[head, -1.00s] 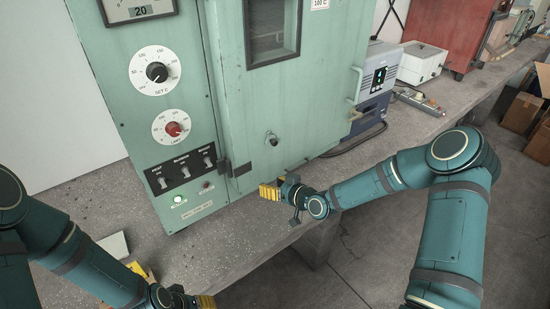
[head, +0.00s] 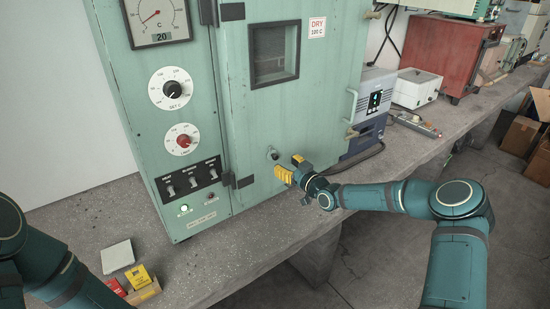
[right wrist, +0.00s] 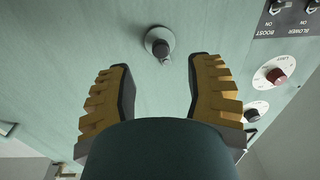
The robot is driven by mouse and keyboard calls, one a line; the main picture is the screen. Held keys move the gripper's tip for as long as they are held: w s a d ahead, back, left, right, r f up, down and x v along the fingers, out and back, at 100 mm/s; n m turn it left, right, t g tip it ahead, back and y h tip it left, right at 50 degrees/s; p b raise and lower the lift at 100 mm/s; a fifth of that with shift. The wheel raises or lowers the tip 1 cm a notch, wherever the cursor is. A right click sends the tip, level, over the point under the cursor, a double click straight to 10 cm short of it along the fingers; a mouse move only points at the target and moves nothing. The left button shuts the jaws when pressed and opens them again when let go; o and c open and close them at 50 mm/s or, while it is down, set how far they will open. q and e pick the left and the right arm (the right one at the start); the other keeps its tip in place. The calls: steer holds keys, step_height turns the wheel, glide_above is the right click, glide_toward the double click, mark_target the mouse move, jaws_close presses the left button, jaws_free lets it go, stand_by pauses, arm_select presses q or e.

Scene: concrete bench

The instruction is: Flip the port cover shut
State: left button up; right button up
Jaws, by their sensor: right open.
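The port (head: 272,152) is a small round metal fitting low on the pale green oven door (head: 315,110). In the right wrist view it shows as a grey ring (right wrist: 152,36) with a small dark piece at its lower edge, which may be the cover (right wrist: 162,51); its exact position is hard to tell. My right gripper (head: 290,168) is open and empty, just below and right of the port. In the right wrist view its yellow-padded fingers (right wrist: 160,68) stand apart, with the port beyond and between their tips. My left gripper is out of view.
The oven's control panel (head: 180,120) has dials and switches to the left. Door handle brackets stick out at the right. On the bench lie a light square plate (head: 117,256) and a box with yellow and red packets (head: 139,277). A blue-grey device (head: 372,100) stands right of the oven.

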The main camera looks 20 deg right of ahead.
mark_target(277, 158)
steer(key=x, duration=0.6)
steer(key=shift+w+a, duration=0.15)
steer(key=shift+w, duration=0.05)
